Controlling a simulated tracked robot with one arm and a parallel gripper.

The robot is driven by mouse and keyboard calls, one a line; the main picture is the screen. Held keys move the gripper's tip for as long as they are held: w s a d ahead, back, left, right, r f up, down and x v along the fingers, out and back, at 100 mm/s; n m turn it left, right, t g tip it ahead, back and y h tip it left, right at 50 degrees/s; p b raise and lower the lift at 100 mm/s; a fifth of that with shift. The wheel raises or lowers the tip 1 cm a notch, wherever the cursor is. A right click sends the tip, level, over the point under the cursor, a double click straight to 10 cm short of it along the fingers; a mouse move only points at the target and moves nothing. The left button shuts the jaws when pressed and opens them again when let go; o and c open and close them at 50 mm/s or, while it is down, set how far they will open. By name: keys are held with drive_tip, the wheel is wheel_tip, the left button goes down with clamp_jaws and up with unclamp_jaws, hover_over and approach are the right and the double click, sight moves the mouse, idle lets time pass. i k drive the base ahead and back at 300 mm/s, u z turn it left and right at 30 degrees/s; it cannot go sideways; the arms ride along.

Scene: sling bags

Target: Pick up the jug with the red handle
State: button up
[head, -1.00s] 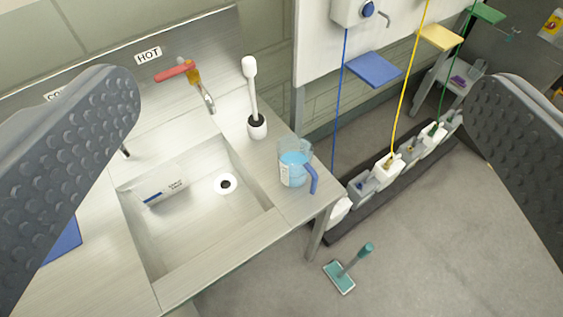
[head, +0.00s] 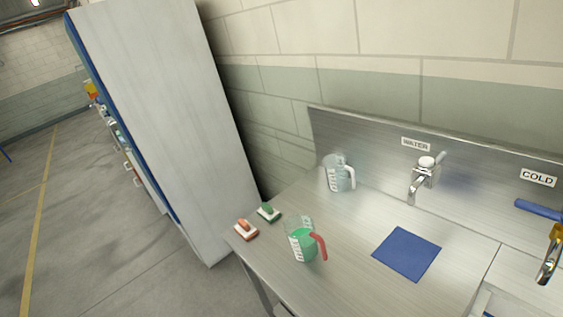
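The jug with the red handle (head: 301,243) stands upright on the left part of the steel counter, near its front edge. It is clear with white markings and green liquid inside. Its red handle points right. Another clear jug with a white handle (head: 336,174) stands behind it, near the backsplash. My gripper is not visible in this view.
A tap (head: 423,178) stands behind the cloth. A tall grey cabinet (head: 165,120) stands left of the counter.

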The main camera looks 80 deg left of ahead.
sight(300, 229)
drive_tip(key=u, duration=1.9)
